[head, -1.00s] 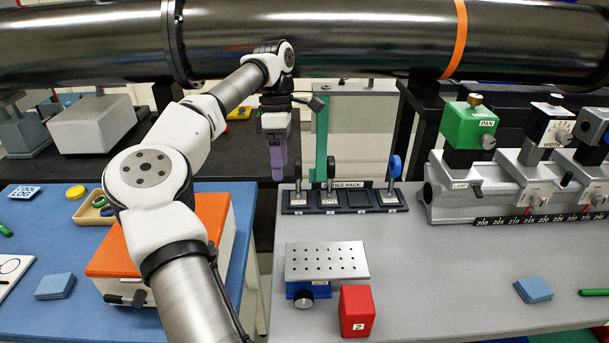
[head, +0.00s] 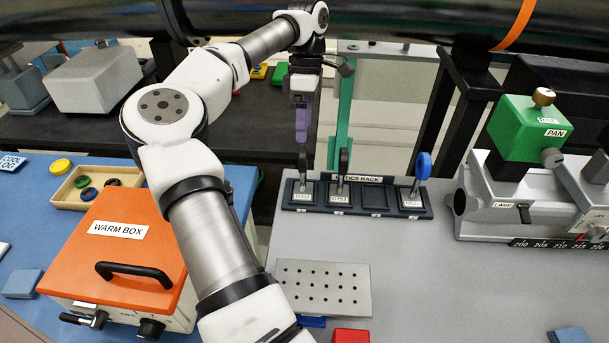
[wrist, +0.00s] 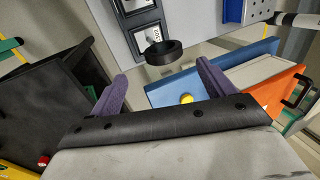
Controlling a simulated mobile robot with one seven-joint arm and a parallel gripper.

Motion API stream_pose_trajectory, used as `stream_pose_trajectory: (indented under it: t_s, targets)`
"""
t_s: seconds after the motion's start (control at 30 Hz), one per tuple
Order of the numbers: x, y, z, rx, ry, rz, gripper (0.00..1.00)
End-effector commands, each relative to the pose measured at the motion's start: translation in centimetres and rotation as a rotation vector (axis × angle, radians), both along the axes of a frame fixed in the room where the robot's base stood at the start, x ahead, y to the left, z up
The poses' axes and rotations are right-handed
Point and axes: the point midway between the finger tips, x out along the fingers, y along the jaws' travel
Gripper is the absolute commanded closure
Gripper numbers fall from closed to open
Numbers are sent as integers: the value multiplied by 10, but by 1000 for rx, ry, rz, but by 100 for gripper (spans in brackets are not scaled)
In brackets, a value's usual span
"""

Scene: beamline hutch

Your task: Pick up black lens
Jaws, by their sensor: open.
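The optics rack (head: 375,199) stands on the grey bench in the head view. Two black lenses stand upright in its left slots, the leftmost lens (head: 302,164) and the second lens (head: 343,161), both seen nearly edge-on. My gripper (head: 302,138) points down above the leftmost lens, its purple fingers just over the lens top. In the wrist view my gripper (wrist: 162,71) is open and empty. A black ring-shaped lens (wrist: 165,52) shows just beyond the fingertips, between them in the picture. Contact cannot be told.
A blue lens (head: 423,165) stands in the rack's right slot. A perforated metal plate (head: 322,288) and a red block (head: 351,336) are in front. The orange warm box (head: 128,245) is at left. A rail with a green block (head: 528,128) is at right.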

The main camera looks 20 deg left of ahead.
Motion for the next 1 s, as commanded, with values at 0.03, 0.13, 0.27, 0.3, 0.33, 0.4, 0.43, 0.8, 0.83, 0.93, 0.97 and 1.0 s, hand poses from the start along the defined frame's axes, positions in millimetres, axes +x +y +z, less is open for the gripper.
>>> stream_pose_trajectory:
  t_s: [0.03,0.13,0.27,0.3,0.33,0.4,0.43,0.8,0.83,0.93,0.97,1.0]
  targets:
    - [-4,-1,-9,-2,3,-2,19]
    - [-8,-3,-24,-2,2,-2,19]
    - [-12,-3,-36,-1,1,-1,19]
    - [-12,-4,-38,-1,0,-1,19]
    - [-13,-4,-39,-1,0,0,19]
    - [-15,-4,-43,-1,0,-1,19]
    - [-17,-5,-46,-2,1,-2,19]
    - [-33,-10,-86,-2,-1,-1,19]
    - [-33,-10,-87,-2,-2,0,19]
    - [-33,-10,-87,-2,-2,0,19]
    - [-33,-10,-87,-2,-2,0,19]
    - [-33,-10,-87,-1,-1,-1,19]
